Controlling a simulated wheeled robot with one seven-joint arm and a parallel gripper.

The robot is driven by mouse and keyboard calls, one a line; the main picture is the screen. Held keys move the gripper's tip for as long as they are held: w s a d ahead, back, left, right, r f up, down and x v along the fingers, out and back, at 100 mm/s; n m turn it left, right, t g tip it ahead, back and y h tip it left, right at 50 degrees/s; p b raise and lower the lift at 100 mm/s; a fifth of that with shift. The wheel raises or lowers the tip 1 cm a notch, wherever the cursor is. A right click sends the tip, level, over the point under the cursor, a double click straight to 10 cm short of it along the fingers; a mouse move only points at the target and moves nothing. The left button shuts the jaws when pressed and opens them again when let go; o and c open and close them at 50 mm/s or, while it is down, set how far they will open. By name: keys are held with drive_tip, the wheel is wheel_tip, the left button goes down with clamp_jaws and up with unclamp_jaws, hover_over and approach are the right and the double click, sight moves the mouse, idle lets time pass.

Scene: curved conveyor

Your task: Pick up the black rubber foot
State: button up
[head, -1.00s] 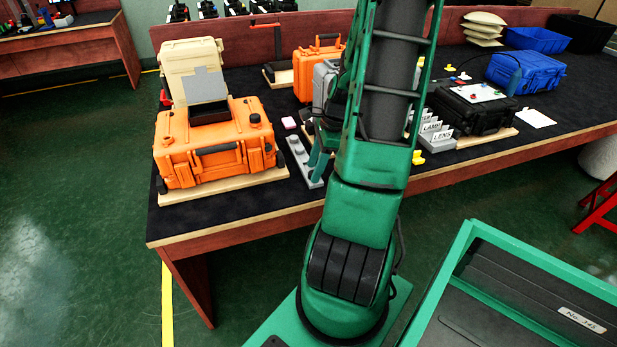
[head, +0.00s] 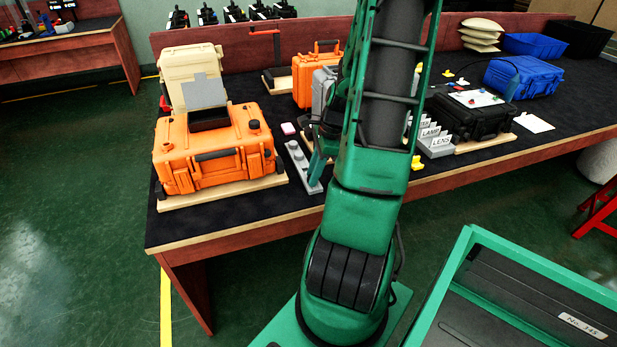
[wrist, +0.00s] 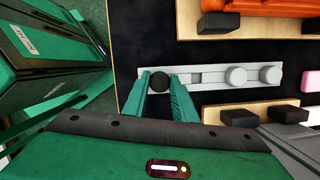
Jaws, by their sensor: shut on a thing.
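The black rubber foot (wrist: 159,82) is a small dark disc at the left end of a grey strip (wrist: 210,99) in the wrist view. My gripper (wrist: 160,86) has its two green fingertips on either side of the foot, closed on it. The foot is still at the strip, and I cannot tell whether it is lifted. In the head view my gripper (head: 318,172) is at the near end of the grey strip (head: 295,152), partly behind my arm. The foot is hidden there.
An orange case (head: 215,150) on a wooden board stands left of the strip. A pink block (head: 288,129) lies behind it. A grey case (head: 322,85) stands close behind my gripper. Grey round pieces (wrist: 236,76) sit further along the strip. Bare black mat (head: 240,207) lies in front.

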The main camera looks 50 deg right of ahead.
wheel_tip(320, 180, up, 31)
idle(0.9)
idle(0.3)
